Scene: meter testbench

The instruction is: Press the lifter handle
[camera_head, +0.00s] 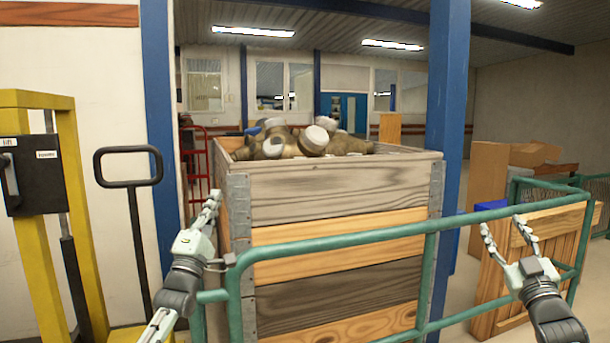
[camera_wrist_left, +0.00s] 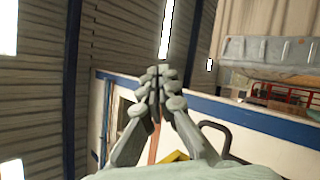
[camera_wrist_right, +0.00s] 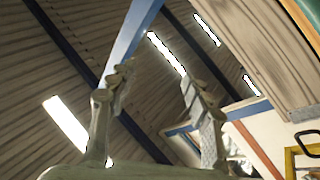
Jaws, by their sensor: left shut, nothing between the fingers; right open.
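A yellow lifter frame (camera_head: 72,190) stands at the far left of the head view. A black box (camera_head: 45,178) on it has a label reading "lift" and a grey lever handle (camera_head: 10,182) on its left side. A black loop handle on a pole (camera_head: 127,183) stands just right of the frame. My left gripper (camera_head: 213,202) is shut and empty, pointing up, right of the loop handle and apart from it. Its fingers meet in the left wrist view (camera_wrist_left: 160,85). My right gripper (camera_head: 509,229) is open and empty at the right; its fingers are spread in the right wrist view (camera_wrist_right: 155,88).
A green rail (camera_head: 360,237) runs across the front, close to both grippers. Behind it stands a tall wooden crate (camera_head: 340,195) full of brass meters (camera_head: 295,142). A lower wooden crate (camera_head: 545,245) is at the right. Blue posts (camera_head: 447,110) stand beside the tall crate.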

